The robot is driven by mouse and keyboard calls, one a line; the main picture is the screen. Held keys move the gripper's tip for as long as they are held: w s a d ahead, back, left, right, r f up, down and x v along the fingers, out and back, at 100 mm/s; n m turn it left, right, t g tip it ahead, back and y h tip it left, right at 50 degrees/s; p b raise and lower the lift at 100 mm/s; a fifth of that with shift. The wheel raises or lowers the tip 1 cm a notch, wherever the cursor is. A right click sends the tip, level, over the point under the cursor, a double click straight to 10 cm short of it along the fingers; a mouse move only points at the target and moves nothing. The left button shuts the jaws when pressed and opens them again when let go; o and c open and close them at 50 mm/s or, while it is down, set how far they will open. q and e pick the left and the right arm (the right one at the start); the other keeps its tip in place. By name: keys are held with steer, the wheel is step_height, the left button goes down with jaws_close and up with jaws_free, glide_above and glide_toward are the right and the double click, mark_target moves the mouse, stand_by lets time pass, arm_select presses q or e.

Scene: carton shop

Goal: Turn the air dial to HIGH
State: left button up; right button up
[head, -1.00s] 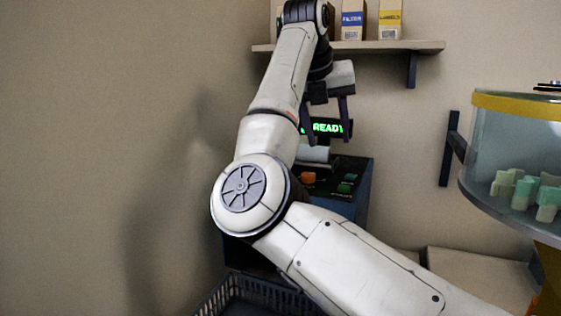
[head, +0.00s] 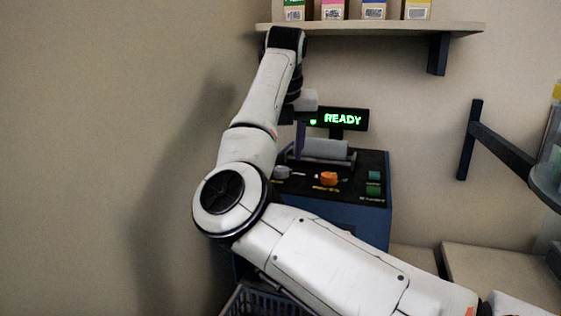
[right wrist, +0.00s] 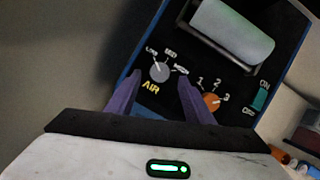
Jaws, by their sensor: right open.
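The air dial (right wrist: 160,72) is a small grey knob marked AIR on the dark panel of a blue machine (head: 345,219). LOW, MED and a partly covered third label surround it; its pale pointer line seems to face LOW. The dial also shows in the head view (head: 282,172). My right gripper (right wrist: 158,76) is open, its purple fingers on either side of the dial in the wrist view. Whether they touch it or hover above it I cannot tell. In the head view my right gripper (head: 300,140) is partly hidden by its arm.
An orange dial (head: 328,179) numbered 1 to 3 sits right of the air dial, near the right finger. A grey roller (head: 325,149) and a READY display (head: 340,120) stand behind. A shelf (head: 375,28) with cartons is above.

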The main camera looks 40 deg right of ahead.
mark_target(281, 168)
steer(key=x, duration=0.3)
steer(key=shift+d+f, duration=0.1)
steer(key=shift+w+f, duration=0.1)
steer(key=shift+f, duration=0.15)
steer(key=c, duration=1)
arm_select(q)
steer(key=shift+w+r, duration=0.5)
arm_select(e)
steer(key=shift+c, duration=0.2)
